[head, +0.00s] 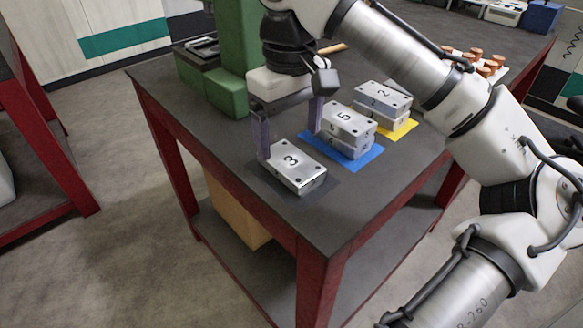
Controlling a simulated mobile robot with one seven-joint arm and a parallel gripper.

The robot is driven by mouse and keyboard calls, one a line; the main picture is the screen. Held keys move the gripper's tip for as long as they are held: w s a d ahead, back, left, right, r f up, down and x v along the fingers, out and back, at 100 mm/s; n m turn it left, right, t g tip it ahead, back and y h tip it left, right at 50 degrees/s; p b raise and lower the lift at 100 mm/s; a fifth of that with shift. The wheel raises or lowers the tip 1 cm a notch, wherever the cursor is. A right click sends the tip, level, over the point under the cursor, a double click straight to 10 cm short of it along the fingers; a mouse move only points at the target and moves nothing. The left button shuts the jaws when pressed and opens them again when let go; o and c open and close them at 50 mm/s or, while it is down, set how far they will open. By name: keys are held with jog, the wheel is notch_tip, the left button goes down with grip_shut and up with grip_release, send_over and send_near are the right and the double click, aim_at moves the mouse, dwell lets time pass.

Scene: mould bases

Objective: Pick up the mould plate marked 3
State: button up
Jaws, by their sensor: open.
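The mould plate marked 3 (292,166) is a flat metal block with dark holes. It lies alone on a dark mat (323,192) near the front of the table. My gripper (288,138) is open, its two fingers pointing down and spread wide. The left finger comes down at the plate's left rear side, and the right finger hangs behind and to the right of it. Nothing is between the fingers that I can see as held. Whether the left finger touches the plate cannot be told.
A plate marked 5 (347,120) sits stacked on another block on a blue mat (357,166), close to the right finger. A plate marked 2 (384,96) is stacked on a yellow mat (405,129). A green block (227,93) stands at the left rear. The table's front corner (318,243) is bare.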

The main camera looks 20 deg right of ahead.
aim_at(290, 160)
notch_tip(290, 160, down, 6)
jog(key=shift+w+d+f, duration=0.1)
jog(key=shift+w+f, duration=0.05)
jog(key=shift+f, duration=0.1)
jog(key=c, duration=1.4)
